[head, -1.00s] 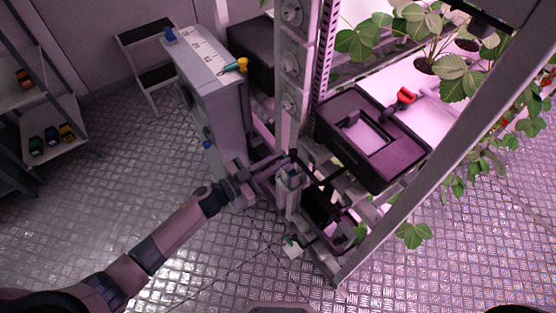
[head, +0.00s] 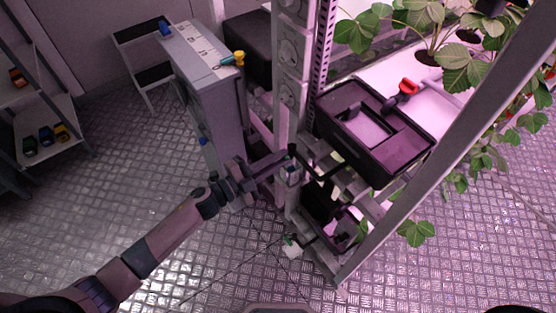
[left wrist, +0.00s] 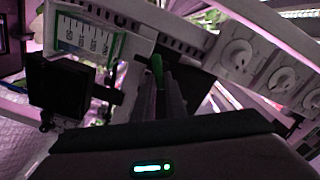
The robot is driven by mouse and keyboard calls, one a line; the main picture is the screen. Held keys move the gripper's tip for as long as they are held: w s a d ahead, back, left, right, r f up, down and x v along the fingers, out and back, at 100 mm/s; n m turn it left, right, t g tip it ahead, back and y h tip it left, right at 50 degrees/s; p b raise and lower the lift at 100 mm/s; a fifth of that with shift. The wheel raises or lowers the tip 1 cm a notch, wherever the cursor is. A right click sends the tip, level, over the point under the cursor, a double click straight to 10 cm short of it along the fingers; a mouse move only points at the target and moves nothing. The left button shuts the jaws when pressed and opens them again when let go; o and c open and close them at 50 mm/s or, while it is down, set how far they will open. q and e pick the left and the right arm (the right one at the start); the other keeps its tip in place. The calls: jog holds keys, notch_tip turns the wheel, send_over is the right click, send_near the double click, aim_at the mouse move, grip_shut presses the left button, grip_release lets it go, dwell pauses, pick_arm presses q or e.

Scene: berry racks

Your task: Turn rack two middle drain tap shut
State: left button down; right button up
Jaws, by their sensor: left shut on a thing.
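My left gripper (head: 284,160) reaches in from the left to the rack's front upright (head: 291,95), below the dark tray. In the left wrist view its fingers (left wrist: 168,84) are close together, shut on a green lever (left wrist: 157,66), which appears to be the middle drain tap's handle. The lever stands up at the fingertips. In the head view the fingertips and upright mostly hide this tap, so its exact angle is unclear. A lower white tap (head: 292,249) with a small green handle sits near the floor. My right gripper is not in view.
A grey cabinet (head: 215,100) stands close left of the gripper, with a yellow-and-teal tool (head: 232,60) on top. A diagonal rack beam (head: 440,150) crosses the right.

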pick_arm(q)
jog(key=m+b, duration=0.1)
jog(key=m, duration=0.1)
jog(key=m+b, duration=0.1)
jog(key=m, duration=0.1)
jog(key=shift+s+f, duration=0.1)
jog(key=shift+f, duration=0.3)
jog(key=shift+m+b, duration=0.35)
jog(key=shift+m, duration=0.75)
jog(key=c, duration=1.8)
grip_release()
jog(key=shift+s, duration=0.1)
